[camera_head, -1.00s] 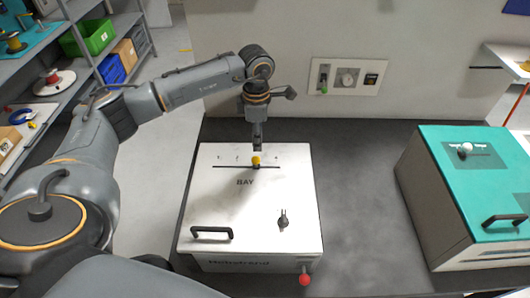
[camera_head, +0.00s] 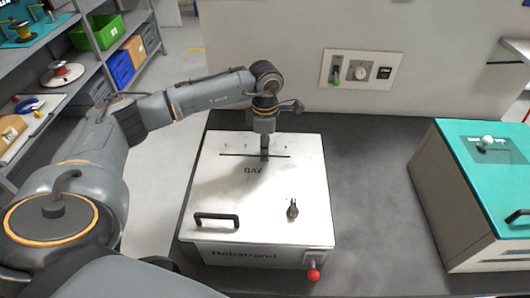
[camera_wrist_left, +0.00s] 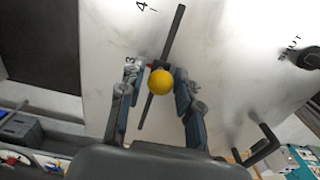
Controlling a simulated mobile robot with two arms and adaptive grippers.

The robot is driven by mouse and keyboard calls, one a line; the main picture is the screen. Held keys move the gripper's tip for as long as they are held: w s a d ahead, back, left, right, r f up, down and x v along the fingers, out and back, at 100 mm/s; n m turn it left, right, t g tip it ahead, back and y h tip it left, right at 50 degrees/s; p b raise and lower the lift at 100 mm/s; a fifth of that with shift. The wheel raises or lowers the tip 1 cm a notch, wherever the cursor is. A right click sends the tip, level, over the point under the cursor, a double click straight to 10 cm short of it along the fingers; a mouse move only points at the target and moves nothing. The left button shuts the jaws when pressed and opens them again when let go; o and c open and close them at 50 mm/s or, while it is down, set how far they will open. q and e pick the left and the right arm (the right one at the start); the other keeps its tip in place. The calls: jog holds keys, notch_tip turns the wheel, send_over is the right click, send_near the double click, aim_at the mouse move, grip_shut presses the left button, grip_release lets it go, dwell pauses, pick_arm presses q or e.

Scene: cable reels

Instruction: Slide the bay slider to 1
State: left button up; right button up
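The bay slider is a yellow ball knob (camera_wrist_left: 160,83) on a dark straight slot (camera_wrist_left: 172,40) in the white top of a box. In the wrist view the knob is beside the mark 3 (camera_wrist_left: 131,60), with the mark 4 (camera_wrist_left: 140,5) farther up the slot. My left gripper (camera_head: 264,156) points down over the slot (camera_head: 235,155) in the head view and hides the knob there. In the wrist view its two fingers (camera_wrist_left: 158,92) stand apart, one on each side of the knob, with a gap visible at the left finger. My right gripper is not in view.
The white box (camera_head: 265,205) also carries a black handle (camera_head: 216,219), a dark rotary switch (camera_head: 293,208) and a red ball lever (camera_head: 313,274). A teal-topped box (camera_head: 475,165) stands to the right. A wall panel (camera_head: 360,70) is behind. Dark bench surface is clear between the boxes.

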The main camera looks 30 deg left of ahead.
aim_at(225, 155)
pick_arm(q)
jog(key=c, duration=0.3)
grip_shut()
jog(key=shift+s+a, duration=0.25)
jog(key=shift+a, duration=0.15)
jog(key=s+a, duration=0.2)
jog(key=a, duration=0.1)
jog(key=s+a+b, duration=0.1)
jog(key=s+a, duration=0.1)
jog(key=a, duration=0.1)
jog(key=s+a+b, duration=0.1)
jog(key=a, duration=0.2)
jog(key=shift+s+a, duration=0.2)
jog(key=shift+s, duration=0.2)
jog(key=shift+o, duration=2.1)
grip_release()
jog(key=shift+o, duration=0.6)
jog(key=shift+w+d, duration=0.15)
jog(key=shift+d, duration=0.05)
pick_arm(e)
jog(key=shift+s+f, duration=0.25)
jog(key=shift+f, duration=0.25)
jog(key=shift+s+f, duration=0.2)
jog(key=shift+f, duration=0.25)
pick_arm(q)
jog(key=shift+r, duration=0.1)
